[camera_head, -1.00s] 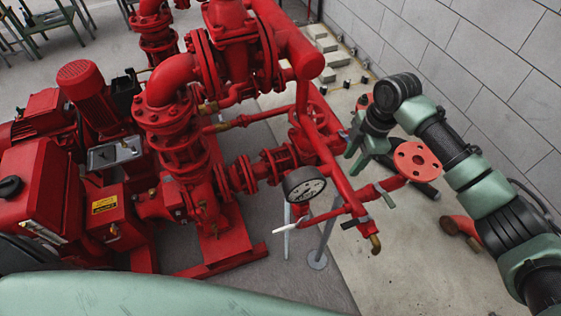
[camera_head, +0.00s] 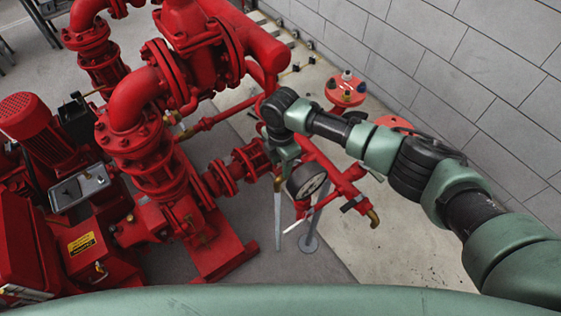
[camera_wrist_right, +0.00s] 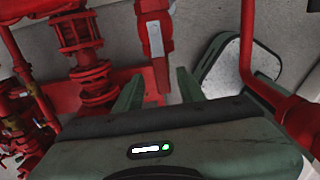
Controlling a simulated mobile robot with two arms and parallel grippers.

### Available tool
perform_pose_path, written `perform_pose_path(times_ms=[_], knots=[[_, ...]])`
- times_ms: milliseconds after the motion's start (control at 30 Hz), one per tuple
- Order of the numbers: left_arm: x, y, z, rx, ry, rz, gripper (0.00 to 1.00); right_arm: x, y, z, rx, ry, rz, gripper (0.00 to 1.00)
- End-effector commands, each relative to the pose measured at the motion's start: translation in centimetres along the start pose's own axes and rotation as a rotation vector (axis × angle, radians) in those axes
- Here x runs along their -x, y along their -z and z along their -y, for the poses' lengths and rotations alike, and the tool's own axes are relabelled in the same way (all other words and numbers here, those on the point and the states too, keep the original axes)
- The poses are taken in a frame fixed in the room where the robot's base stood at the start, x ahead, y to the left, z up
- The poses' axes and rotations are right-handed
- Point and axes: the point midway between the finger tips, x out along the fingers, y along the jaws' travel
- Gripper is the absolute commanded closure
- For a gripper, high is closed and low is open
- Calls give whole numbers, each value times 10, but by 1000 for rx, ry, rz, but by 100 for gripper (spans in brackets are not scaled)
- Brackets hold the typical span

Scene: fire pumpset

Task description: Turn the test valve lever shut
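A thin white-ended lever (camera_head: 301,212) shows partly below the gauge. A small grey lever (camera_head: 353,204) is on the lower branch. I cannot tell which is the test valve lever. My right gripper (camera_head: 281,176) is just left of the gauge, pointing down. In the right wrist view my right gripper (camera_wrist_right: 158,90) is open. A red bar with a pale section (camera_wrist_right: 155,42) reaches toward the gap between its fingers; contact is unclear. My left gripper is out of view.
Red pump pipes (camera_head: 150,130) crowd the left. A red flange (camera_head: 346,88) stands behind my right arm. A grey block wall (camera_head: 450,70) closes the right side. Support legs (camera_head: 277,222) stand near the gripper. Pale floor (camera_head: 400,250) to the right is clear.

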Motion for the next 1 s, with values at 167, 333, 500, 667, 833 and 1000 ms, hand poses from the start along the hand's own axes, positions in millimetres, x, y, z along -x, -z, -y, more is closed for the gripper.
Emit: perform_pose_path(times_ms=[167, 333, 500, 667, 833, 1000], knots=[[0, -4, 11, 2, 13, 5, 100, -1, 0, 0, -1, 0, 0, 61], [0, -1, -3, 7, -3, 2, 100, -1, 0, 0, -1, 0, 0, 97], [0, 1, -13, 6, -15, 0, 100, -1, 0, 0, -1, 0, 0, 100], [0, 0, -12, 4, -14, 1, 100, -1, 0, 0, -1, 0, -1, 100], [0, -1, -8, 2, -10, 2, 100, -1, 0, 0, -1, 1, -2, 100], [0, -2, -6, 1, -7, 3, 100, 0, 1, 0, -1, 1, -3, 100]])
